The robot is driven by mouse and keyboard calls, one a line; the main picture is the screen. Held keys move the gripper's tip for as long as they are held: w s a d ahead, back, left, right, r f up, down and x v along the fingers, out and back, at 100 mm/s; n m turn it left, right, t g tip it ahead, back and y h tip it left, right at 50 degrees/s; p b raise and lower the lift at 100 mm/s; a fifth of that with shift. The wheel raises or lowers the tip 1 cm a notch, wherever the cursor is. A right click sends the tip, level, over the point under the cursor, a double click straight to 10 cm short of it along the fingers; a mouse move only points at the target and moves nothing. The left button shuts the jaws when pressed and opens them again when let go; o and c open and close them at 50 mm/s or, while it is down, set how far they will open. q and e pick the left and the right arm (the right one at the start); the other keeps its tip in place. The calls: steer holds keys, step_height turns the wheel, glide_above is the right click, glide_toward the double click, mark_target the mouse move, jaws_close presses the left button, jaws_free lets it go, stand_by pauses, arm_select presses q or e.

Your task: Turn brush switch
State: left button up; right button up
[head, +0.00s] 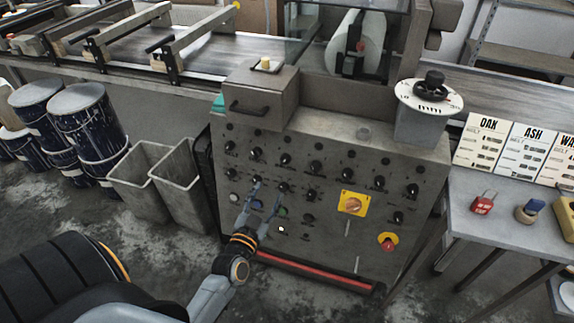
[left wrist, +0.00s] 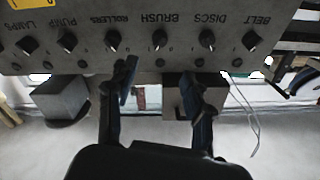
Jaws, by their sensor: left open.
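The brush switch (left wrist: 159,40) is a small black knob beside the word BRUSH in the left wrist view, in a row of similar knobs. In the head view it appears to be a dark knob (head: 286,159) in the panel's upper row. My left gripper (head: 267,193) is open and empty in front of the lower left part of the grey control panel (head: 330,235). In the left wrist view its two fingers (left wrist: 158,75) are spread, below the knob row and on either side of the brush switch's line. They look clear of the knob. My right gripper is not in view.
Neighbouring knobs for rollers (left wrist: 113,40) and discs (left wrist: 207,39) sit close on both sides. A yellow plate with a rotary switch (head: 352,203), a red stop button (head: 388,241) and a red bar (head: 315,272) are on the panel. Grey bins (head: 150,180) stand left.

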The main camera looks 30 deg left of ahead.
mark_target(285, 160)
arm_select(q)
steer(key=x, duration=1.3)
steer(key=shift+c, duration=0.2)
steer(key=shift+d, duration=0.1)
jaws_close()
